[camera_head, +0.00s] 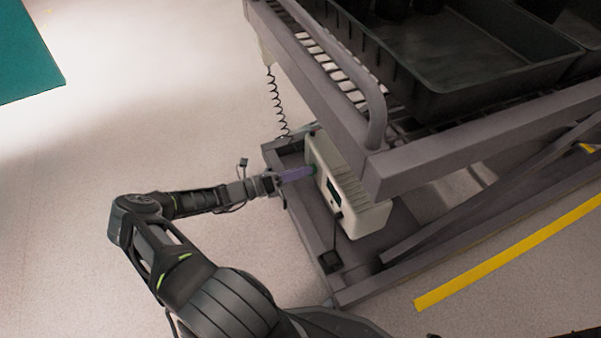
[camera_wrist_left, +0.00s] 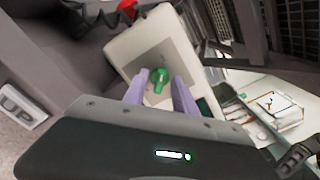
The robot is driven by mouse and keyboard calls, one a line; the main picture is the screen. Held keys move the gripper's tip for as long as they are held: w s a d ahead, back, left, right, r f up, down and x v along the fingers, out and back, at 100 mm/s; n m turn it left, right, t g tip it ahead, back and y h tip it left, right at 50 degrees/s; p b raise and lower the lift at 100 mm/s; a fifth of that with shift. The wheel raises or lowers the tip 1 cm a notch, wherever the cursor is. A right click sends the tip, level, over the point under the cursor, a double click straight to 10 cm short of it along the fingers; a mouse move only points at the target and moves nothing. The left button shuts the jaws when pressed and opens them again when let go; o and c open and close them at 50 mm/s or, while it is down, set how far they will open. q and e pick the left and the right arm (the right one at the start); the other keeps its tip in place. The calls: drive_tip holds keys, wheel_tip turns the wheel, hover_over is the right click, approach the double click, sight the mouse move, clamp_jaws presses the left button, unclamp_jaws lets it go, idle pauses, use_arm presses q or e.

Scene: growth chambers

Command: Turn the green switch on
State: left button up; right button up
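The green switch (camera_wrist_left: 158,80) is a small knob on a grey panel on the end face of a cream-white box (camera_head: 350,195). In the head view only a bit of green (camera_head: 314,169) shows at the fingertips. My left gripper (camera_head: 305,172) reaches in from the left toward this face. In the left wrist view its two purple fingers (camera_wrist_left: 161,78) are apart, one on each side of the knob, with gaps visible. Whether the tips are level with the knob is hard to tell. The gripper is open and holds nothing. My right gripper is not in view.
The box sits on the low base frame (camera_head: 305,222) of a grey cart, under its upper frame (camera_head: 330,97) carrying black trays (camera_head: 460,60). A coiled cable (camera_head: 276,100) hangs near the arm. A red part (camera_wrist_left: 127,8) shows near the box. Floor at left is clear.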

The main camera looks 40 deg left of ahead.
use_arm(q)
clamp_jaws()
idle(0.3)
idle(0.3)
